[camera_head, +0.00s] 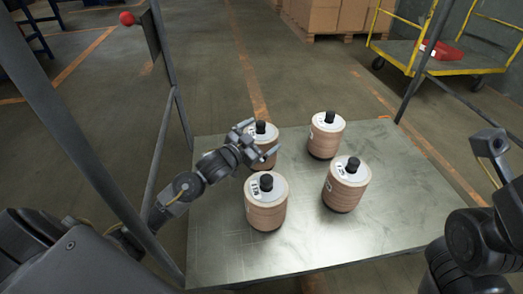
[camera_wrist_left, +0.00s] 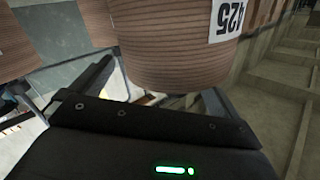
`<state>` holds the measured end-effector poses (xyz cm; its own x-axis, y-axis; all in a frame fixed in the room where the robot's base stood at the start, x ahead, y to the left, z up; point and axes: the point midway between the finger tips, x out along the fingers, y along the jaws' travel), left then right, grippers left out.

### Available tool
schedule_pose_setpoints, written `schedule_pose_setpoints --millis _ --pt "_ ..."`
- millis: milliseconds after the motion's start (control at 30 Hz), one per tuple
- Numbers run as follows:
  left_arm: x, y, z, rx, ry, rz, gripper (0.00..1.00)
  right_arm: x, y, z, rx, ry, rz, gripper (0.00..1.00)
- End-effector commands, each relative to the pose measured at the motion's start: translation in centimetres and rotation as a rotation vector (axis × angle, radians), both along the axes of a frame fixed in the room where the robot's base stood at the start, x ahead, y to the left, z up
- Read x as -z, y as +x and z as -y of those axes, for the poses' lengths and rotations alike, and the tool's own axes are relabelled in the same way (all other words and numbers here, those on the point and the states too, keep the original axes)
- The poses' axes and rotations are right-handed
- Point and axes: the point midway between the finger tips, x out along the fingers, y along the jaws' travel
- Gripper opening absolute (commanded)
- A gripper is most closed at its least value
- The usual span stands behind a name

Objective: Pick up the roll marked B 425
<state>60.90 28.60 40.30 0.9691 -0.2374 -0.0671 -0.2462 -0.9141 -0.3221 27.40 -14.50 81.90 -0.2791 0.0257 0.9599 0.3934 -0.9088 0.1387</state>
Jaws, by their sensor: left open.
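Four wood-brown rolls with white tops and black knobs stand upright on a grey metal table (camera_head: 225,255). My left gripper (camera_head: 259,139) is at the back left roll (camera_head: 268,161), its open fingers reaching to either side of it. In the left wrist view a roll (camera_wrist_left: 165,60) with a white label reading "425" upside down rises between the two fingers; the letter before it is cut off. The front left roll (camera_head: 265,208), front right roll (camera_head: 345,190) and back right roll (camera_head: 325,138) have labels too small to read.
A grey frame post (camera_head: 165,50) rises at the left of the table. A yellow trolley (camera_head: 425,60) with a red bin (camera_head: 440,50) and stacked cardboard boxes (camera_head: 325,15) stand behind. The table's front right part is clear.

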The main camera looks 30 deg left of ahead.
Motion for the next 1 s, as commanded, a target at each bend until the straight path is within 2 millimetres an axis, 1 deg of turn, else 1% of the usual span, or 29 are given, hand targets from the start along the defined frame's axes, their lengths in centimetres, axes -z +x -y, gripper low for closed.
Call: schedule_pose_setpoints --millis 67,167,800,833,1000 --pt "-0.03 -0.02 0.01 0.0 0.0 0.0 1.0 -0.04 0.01 0.0 0.0 0.0 0.0 0.36" --pt "-0.04 -0.01 0.02 0.0 0.0 0.0 0.88 -0.02 0.01 0.0 0.0 0.0 -0.001 0.36" --pt "-0.03 -0.01 0.0 0.0 0.0 0.0 0.05 0.01 0.01 0.0 0.0 0.0 -0.001 0.36" --pt "-0.56 0.05 -0.04 0.0 -0.002 0.012 0.05 -0.04 0.01 0.0 0.0 -0.001 0.0 0.36" --pt "-0.5 0.04 -0.06 0.0 -0.002 0.011 0.05 -0.05 0.02 0.0 0.0 -0.001 0.0 0.36"
